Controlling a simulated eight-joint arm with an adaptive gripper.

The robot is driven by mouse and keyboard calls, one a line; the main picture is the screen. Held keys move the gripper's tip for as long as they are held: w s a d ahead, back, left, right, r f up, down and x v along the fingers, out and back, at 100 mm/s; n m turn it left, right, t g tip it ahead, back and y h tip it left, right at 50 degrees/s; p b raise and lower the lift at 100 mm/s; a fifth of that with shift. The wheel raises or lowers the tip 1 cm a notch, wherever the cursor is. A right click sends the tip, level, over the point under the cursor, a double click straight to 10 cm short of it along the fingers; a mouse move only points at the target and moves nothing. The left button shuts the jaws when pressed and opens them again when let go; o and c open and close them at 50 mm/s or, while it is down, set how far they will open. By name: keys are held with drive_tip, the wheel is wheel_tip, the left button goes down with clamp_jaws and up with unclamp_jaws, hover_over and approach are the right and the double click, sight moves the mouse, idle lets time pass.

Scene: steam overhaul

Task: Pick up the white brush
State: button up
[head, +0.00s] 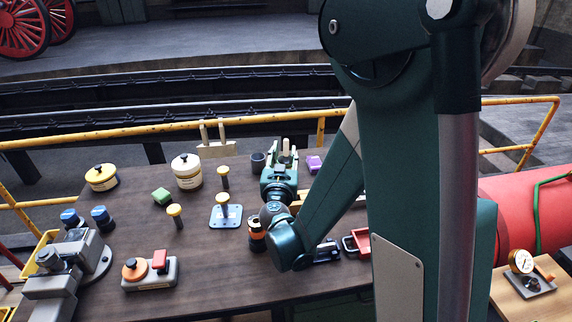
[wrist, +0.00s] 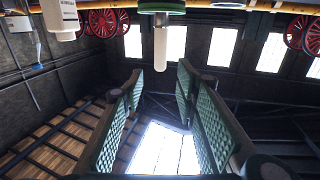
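A pale, upright cylinder (head: 286,147), which I take to be the white brush, stands near the back edge of the brown table. In the wrist view the pale cylinder (wrist: 160,48) appears upside down, joined to a green round part. My gripper (head: 284,160) is low over the table and points toward the back. In the wrist view its two green-padded fingers (wrist: 162,84) are spread wide, with nothing held between them. The cylinder lines up with the gap, at or just beyond the fingertips. Its lower part is hidden in the head view.
A dark cup (head: 258,161) stands close left of my gripper and a purple block (head: 314,163) close right. A pale rack (head: 217,149), white jar (head: 187,172), green block (head: 161,195) and yellow-topped pegs stand left. A yellow rail (head: 150,130) runs behind the table.

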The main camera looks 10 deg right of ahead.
sight(286, 142)
drive_tip(key=shift+w, duration=0.1)
idle(0.3)
drive_tip(key=shift+x, duration=1.2)
drive_tip(key=shift+w, duration=0.1)
drive_tip(key=shift+b+x, duration=0.7)
drive_tip(key=shift+x, duration=1.85)
clamp_jaws()
